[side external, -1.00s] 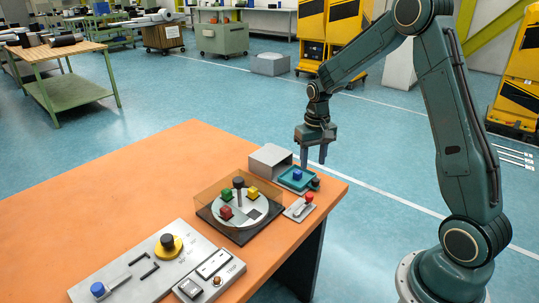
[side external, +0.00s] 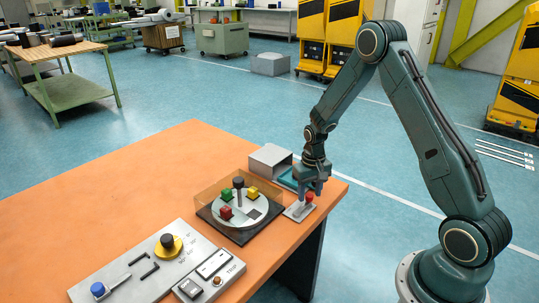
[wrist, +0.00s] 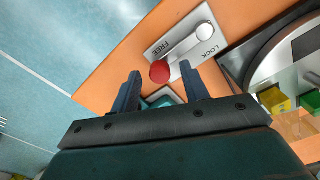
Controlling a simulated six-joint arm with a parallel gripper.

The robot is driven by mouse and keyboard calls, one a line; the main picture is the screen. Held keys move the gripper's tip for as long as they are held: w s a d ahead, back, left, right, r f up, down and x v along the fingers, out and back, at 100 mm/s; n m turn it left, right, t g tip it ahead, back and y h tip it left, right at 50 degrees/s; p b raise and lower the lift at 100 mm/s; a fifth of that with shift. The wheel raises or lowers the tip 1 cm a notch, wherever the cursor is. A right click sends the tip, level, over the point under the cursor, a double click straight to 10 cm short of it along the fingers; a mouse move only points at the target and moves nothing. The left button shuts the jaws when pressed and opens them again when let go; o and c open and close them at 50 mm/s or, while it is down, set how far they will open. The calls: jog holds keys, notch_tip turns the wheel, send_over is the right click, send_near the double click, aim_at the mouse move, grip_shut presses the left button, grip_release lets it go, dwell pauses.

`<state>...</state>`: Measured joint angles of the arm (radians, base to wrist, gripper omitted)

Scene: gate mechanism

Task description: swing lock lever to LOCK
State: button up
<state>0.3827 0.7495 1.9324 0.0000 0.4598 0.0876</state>
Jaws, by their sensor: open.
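The lock lever is on a small light plate (side external: 297,212) at the table's right corner; the plate also shows in the wrist view (wrist: 160,48). It has a red knob (side external: 309,197) and a round grey pivot (wrist: 203,32). The red knob (wrist: 160,71) is at the plate's edge, away from the pivot. My gripper (side external: 310,189) is open above the knob. In the wrist view, the knob appears between the fingertips; I cannot tell whether they touch it.
A teal tray (side external: 287,181) is partly hidden behind my gripper, beside a grey box (side external: 270,160). A round turntable with colored blocks (side external: 240,208) stands left of the lever plate. A control panel (side external: 140,268) is at the front left. The table (side external: 130,190) is clear at left.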

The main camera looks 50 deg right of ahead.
jog(key=shift+f, duration=0.2)
grip_shut()
jog(key=shift+w, duration=0.1)
jog(key=shift+w+a+n, duration=0.1)
jog(key=shift+w+n, duration=0.45)
jog(key=shift+n, duration=0.4)
jog(key=shift+w+a+n, duration=0.1)
jog(key=shift+w+n, duration=0.4)
jog(key=shift+n, duration=0.45)
jog(key=shift+w+a+n, duration=0.3)
jog(key=shift+w+n, duration=0.25)
jog(key=shift+n, duration=0.5)
jog(key=shift+w+a+n, duration=0.3)
jog(key=shift+w+n, duration=0.25)
jog(key=shift+n, duration=0.5)
grip_release()
